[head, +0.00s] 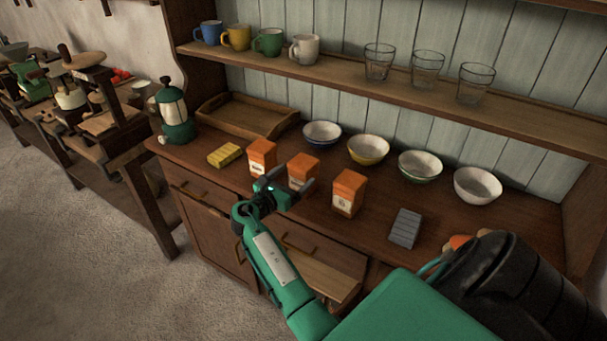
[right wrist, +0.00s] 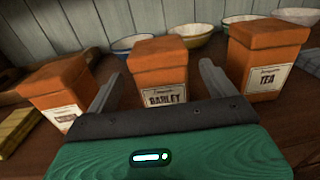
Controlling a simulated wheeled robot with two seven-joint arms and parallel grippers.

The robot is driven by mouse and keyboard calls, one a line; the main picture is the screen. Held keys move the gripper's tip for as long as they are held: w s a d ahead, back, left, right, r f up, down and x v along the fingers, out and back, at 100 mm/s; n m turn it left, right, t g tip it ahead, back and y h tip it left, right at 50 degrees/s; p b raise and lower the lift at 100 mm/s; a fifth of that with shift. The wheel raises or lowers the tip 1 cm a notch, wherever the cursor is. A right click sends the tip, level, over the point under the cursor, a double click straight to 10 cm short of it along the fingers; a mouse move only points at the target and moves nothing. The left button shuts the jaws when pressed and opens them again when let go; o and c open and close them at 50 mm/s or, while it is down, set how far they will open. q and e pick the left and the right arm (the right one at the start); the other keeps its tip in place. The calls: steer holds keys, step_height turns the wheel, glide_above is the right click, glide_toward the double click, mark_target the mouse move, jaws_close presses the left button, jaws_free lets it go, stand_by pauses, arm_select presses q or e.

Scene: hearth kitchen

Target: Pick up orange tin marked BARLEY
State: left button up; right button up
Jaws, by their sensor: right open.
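The orange tin marked BARLEY (head: 303,168) stands upright on the wooden counter, the middle one of three similar orange tins. In the right wrist view the BARLEY tin (right wrist: 160,62) is centred ahead, with its label facing me. My right gripper (head: 285,188) is open and empty in front of it. In the right wrist view its two fingers (right wrist: 158,80) point at the tin, one to each side. I cannot tell whether the tips reach past the front face. The gripper hides the tin's lower part. My left gripper is not in view.
An orange tin (head: 262,157) stands left and the TEA tin (right wrist: 268,60) stands right, both near the fingers. Several bowls (head: 368,149) stand behind. A yellow block (head: 225,154) and a grey block (head: 405,228) lie on the counter. A drawer (head: 318,275) is open below.

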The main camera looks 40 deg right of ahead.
mark_target(304, 168)
steer(key=shift+w+d+r, duration=0.1)
steer(key=shift+d, duration=0.35)
steer(key=d, duration=0.2)
steer(key=d+p, duration=0.1)
steer(key=shift+w+d+p, duration=0.3)
steer(key=shift+w+d, duration=0.05)
steer(key=shift+w+d+f, duration=0.1)
steer(key=shift+d+f, duration=0.1)
steer(key=shift+d, duration=0.15)
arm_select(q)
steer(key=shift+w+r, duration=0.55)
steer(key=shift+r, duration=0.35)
arm_select(e)
steer(key=shift+c, duration=1.4)
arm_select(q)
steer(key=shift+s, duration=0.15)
arm_select(e)
steer(key=c, duration=1)
steer(key=shift+o, duration=0.2)
steer(key=shift+r, duration=0.1)
